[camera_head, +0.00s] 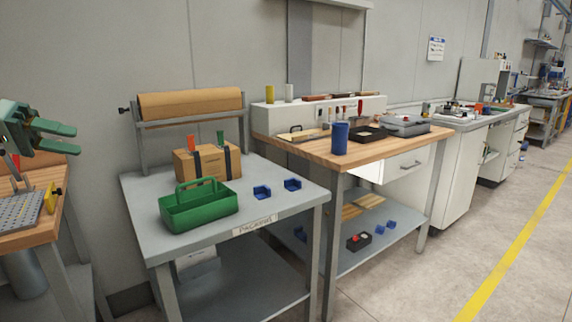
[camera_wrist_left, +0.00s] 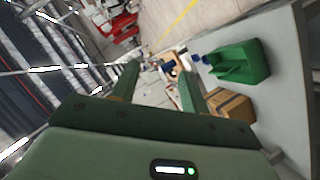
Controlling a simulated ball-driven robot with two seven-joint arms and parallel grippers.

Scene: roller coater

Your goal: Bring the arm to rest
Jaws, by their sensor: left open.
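My left gripper (camera_head: 66,142) is at the left edge of the head view, raised in the air above the wooden-topped bench. Its two green fingers are apart, with nothing between them. In the left wrist view its fingers (camera_wrist_left: 160,88) are also spread and empty. The gripper is apart from every bench and object. My right gripper is not in either view.
A grey packing table (camera_head: 290,208) holds a green tote (camera_head: 200,208), a cardboard box (camera_head: 190,164) and two blue blocks. Left is a bench with a perforated metal plate (camera_head: 22,212). A wooden-topped bench (camera_head: 300,147) with a blue cup (camera_head: 340,138) stands behind. The floor at right is clear.

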